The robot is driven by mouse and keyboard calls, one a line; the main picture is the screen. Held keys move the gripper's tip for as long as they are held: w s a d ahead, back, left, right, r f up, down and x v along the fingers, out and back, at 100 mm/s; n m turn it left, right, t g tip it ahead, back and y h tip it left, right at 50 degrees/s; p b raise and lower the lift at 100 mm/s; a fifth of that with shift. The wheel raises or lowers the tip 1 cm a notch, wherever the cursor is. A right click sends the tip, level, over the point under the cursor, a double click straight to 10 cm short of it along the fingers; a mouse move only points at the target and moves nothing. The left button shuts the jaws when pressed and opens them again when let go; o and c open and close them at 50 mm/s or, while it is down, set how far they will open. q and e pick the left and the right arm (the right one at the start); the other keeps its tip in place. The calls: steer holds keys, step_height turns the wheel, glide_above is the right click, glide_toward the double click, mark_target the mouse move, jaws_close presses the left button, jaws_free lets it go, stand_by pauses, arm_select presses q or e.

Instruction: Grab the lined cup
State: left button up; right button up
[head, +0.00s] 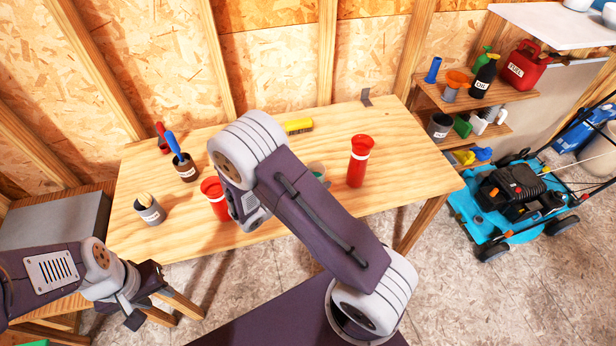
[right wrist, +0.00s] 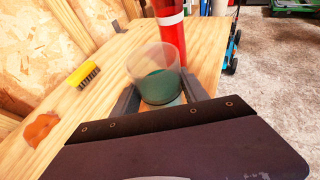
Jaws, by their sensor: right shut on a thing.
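A clear cup with a dark green lower part (right wrist: 158,78) stands between the two fingers of my right gripper (right wrist: 160,98) in the right wrist view. The gripper is shut on it, and the cup looks upright, low over the table. No lines on it can be made out. In the head view only part of this cup (head: 316,169) shows past my right arm, which hides the right gripper. My left gripper (head: 150,298) is open and empty, in front of the table's near left edge.
A tall red container with a white band (head: 360,160) stands close behind the cup; another red one (head: 214,196) is left. A yellow brush (head: 298,126) lies at the back of the wooden table (head: 400,150). Two pots (head: 150,212) (head: 186,170) hold tools on the left.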

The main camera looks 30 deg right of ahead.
steer(key=s+r, duration=0.3)
steer(key=s, duration=0.2)
steer(key=shift+s+d+r, duration=0.2)
steer(key=shift+s, duration=0.05)
